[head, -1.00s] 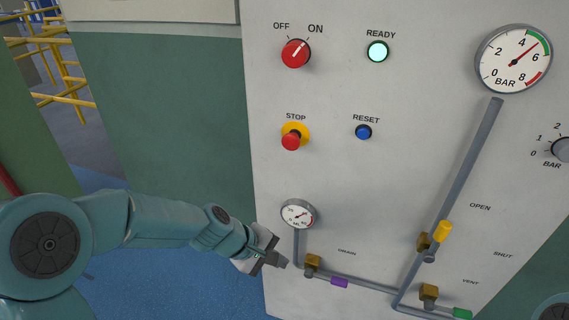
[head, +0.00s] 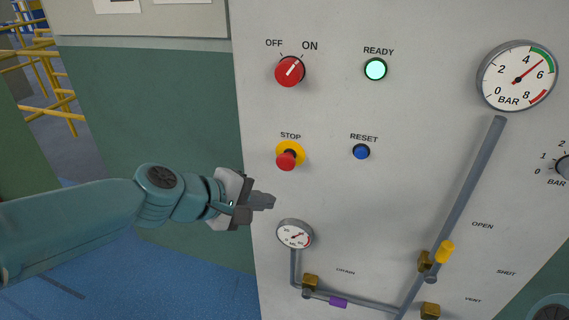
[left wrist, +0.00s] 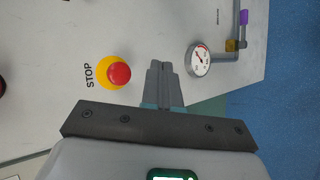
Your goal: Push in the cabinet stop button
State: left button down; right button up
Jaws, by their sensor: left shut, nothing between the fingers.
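The stop button (head: 286,161) is a red mushroom head on a yellow disc, under the word STOP on the light grey cabinet front (head: 330,195). It stands out from its disc. In the left wrist view the red button (left wrist: 119,74) is left of my fingers. My left gripper (head: 268,201) is shut and empty, below and slightly left of the button in the head view, apart from it. Its closed fingertips (left wrist: 157,68) also show in the left wrist view. My right gripper is not in view.
A small gauge (head: 295,234) with a pipe sits below the stop button. A blue reset button (head: 361,151) is to its right, and a red OFF/ON switch (head: 289,71) is above. A green READY lamp (head: 375,69) is lit. A large gauge (head: 517,76) is upper right.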

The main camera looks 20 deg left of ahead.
aim_at(287, 159)
pick_arm(q)
jog(key=w+p, duration=0.2)
jog(key=w, duration=0.6)
jog(key=shift+w+p, duration=0.3)
jog(key=shift+w, duration=0.05)
dwell(0.3)
dwell(1.5)
jog(key=shift+w+d, duration=0.1)
jog(key=shift+w, duration=0.35)
